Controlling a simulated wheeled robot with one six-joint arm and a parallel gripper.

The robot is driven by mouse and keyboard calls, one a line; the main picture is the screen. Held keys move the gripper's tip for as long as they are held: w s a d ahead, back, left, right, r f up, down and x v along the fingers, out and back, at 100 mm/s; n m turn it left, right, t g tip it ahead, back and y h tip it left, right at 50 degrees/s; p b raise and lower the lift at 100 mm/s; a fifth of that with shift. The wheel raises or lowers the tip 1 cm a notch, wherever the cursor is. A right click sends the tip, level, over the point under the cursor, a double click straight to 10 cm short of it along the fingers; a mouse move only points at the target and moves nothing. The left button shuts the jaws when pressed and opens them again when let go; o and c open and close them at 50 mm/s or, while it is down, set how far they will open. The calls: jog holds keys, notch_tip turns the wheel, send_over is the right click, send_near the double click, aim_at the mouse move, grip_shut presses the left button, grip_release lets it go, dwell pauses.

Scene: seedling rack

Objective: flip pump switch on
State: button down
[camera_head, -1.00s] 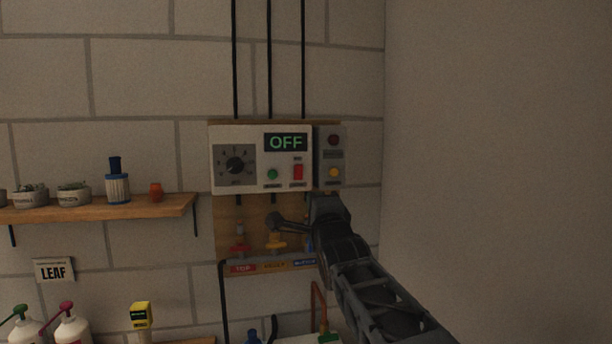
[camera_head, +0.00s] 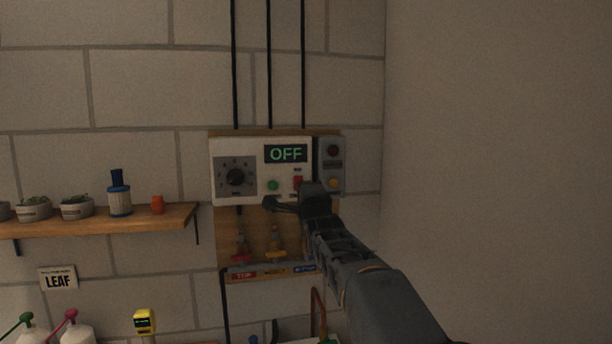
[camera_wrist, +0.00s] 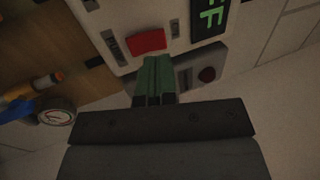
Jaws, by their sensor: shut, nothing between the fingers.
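The white pump control box (camera_head: 220,150) hangs on the wall, with a green "OFF" display (camera_head: 286,154) at its upper right. Its red rocker switch (camera_head: 298,181) sits below the display, its lower part hidden by my arm in the head view. The switch also shows as a red block in the wrist view (camera_wrist: 149,41). My gripper (camera_wrist: 155,62) is shut and empty, its green fingertips just beside the red switch in the wrist view. I cannot tell whether they touch it.
A grey box (camera_head: 331,165) with a dark red and a yellow button adjoins the panel's right side. Below are red (camera_head: 241,252) and yellow (camera_head: 275,250) valves. A wooden shelf (camera_head: 120,222) with pots is at left. A wall closes the right side.

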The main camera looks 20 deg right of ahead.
jog(key=shift+p+x, duration=0.4)
jog(key=shift+x, duration=0.8)
jog(key=shift+w+r+g+p, duration=0.25)
jog(key=shift+r+p, duration=0.2)
jog(key=shift+p, duration=0.5)
jog(key=shift+f, duration=0.3)
jog(key=shift+s, duration=0.1)
jog(key=b, duration=0.5)
send_near(301, 177)
jog(key=s+r, duration=0.1)
jog(key=s, duration=0.5)
jog(key=shift+s+a+r, duration=0.25)
jog(key=shift+a+r, duration=0.1)
jog(key=shift+r, duration=0.05)
